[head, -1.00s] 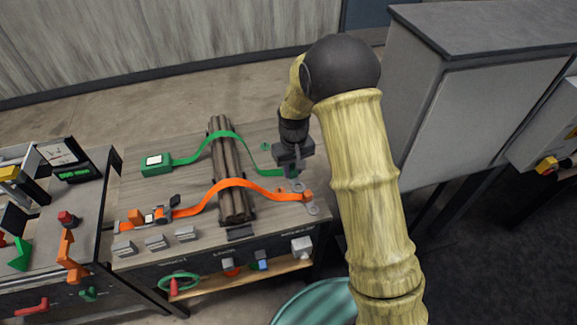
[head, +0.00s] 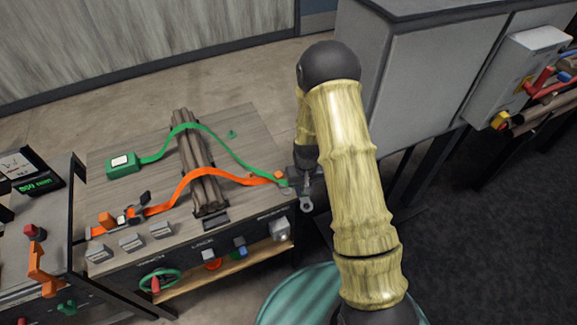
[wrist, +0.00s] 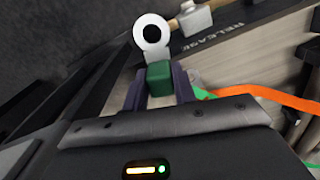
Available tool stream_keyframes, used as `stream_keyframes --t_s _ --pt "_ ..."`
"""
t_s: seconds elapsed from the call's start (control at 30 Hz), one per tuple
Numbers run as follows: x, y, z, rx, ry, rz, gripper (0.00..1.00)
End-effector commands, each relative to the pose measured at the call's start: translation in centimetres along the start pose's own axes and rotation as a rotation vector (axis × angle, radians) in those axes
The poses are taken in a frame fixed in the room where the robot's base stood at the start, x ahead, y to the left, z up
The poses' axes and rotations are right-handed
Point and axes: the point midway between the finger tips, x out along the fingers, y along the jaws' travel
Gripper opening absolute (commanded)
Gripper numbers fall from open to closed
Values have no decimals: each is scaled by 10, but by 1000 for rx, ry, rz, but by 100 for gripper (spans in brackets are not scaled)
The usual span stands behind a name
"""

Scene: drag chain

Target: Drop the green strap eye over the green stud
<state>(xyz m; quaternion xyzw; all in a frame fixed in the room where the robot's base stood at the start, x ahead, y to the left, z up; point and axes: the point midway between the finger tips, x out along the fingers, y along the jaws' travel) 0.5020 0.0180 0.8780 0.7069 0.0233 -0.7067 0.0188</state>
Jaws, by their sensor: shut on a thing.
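My gripper (head: 302,190) is shut on the green block (wrist: 159,78) at the end of the green strap (head: 222,142). The pale metal strap eye (wrist: 152,33) sticks out past the fingertips, its round hole clear. In the head view the eye (head: 306,206) hangs beside the table's right edge, near its front corner. A small green piece (head: 232,134), seemingly the green stud, stands on the table's far right part, well apart from the eye. The strap runs over the pipe bundle (head: 198,165) from the green box (head: 123,163).
An orange strap (head: 225,175) crosses the bundle in front of the green one; its orange end block (head: 278,176) lies just left of my gripper. Grey cabinets (head: 410,80) stand behind my arm on the right. The wooden tabletop (head: 245,122) around the small green piece is clear.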

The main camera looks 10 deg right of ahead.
Motion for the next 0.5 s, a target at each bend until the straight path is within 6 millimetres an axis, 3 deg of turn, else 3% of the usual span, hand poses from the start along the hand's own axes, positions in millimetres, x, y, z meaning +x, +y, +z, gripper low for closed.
stream_keyframes --t_s 0.03,0.2,0.33,0.5 --pt "28 8 6 26 -5 2 4" --pt "71 18 11 56 -1 6 4" --pt "92 19 11 60 1 6 4" --pt "100 19 12 60 1 7 4"
